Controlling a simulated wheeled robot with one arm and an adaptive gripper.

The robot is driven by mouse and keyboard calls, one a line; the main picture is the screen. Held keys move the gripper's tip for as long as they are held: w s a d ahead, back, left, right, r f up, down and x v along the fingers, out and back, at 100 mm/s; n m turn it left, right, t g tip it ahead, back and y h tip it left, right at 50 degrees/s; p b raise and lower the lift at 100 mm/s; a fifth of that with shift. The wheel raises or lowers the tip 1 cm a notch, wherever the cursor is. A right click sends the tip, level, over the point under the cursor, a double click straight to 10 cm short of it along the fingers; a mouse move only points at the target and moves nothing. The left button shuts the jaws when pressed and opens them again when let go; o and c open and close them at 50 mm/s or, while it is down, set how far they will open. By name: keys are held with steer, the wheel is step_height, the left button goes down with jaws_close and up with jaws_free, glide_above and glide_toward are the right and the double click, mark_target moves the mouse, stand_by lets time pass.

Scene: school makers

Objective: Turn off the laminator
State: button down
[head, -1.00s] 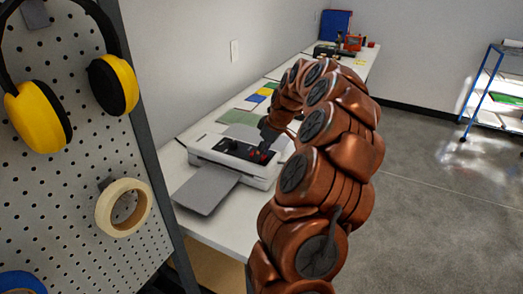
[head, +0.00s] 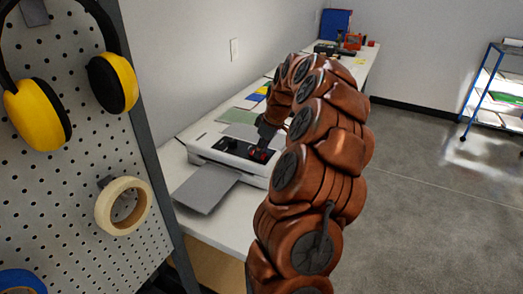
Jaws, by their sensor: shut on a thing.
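The laminator (head: 205,150), a white machine with a dark control panel (head: 232,147) on top, sits on the long white table against the wall. A grey tray (head: 207,190) sticks out from its front. My gripper (head: 262,149) points down onto the right part of the panel and is shut on a small red part (head: 262,155) there, which looks like the switch. The fingertips are small and dark, and my arm covers the machine's right end. I cannot tell the switch's position.
A pegboard (head: 75,170) with yellow ear muffs (head: 116,83) and a tape roll (head: 123,206) stands close on the left. Green sheets (head: 238,116) lie behind the laminator. Red equipment (head: 352,41) and a blue panel (head: 335,25) stand at the table's far end.

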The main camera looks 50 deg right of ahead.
mark_target(263, 156)
steer(key=shift+w+r+g+h, duration=0.1)
steer(key=shift+w+g+h, duration=0.25)
steer(key=shift+g, duration=0.65)
steer(key=c, duration=0.8)
jaws_free()
steer(key=shift+c, duration=0.2)
step_height(263, 156, up, 12)
steer(key=s, duration=0.1)
steer(key=shift+s+d, duration=0.15)
steer(key=shift+s, duration=0.2)
